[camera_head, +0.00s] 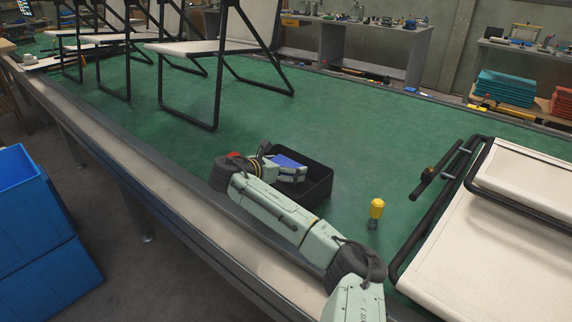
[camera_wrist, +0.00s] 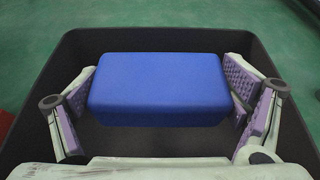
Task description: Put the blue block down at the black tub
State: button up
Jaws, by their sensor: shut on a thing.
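The blue block (camera_wrist: 158,88) is between the two finger pads of my gripper (camera_wrist: 160,100) in the wrist view. My gripper is shut on its two short ends. The block is over or inside the open black tub (camera_wrist: 160,37), whose walls surround block and fingers in that view; I cannot tell whether the block touches the tub floor. In the head view the block (camera_head: 288,160) shows as a small blue patch at my gripper (camera_head: 290,172), within the outline of the black tub (camera_head: 317,187) on the green table. My arm hides the tub's near left side.
A yellow-topped object (camera_head: 376,208) stands on the green table (camera_head: 250,120) right of the tub. A folded lounger (camera_head: 500,230) lies at the right. Set-up loungers (camera_head: 215,47) stand at the back left. A red item (camera_wrist: 5,124) lies just left of the tub.

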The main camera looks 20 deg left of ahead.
dwell(0.3)
jog(key=o, duration=0.8)
jog(key=shift+c, duration=0.2)
jog(key=v, duration=0.7)
jog(key=shift+s, duration=0.2)
jog(key=shift+a, duration=0.15)
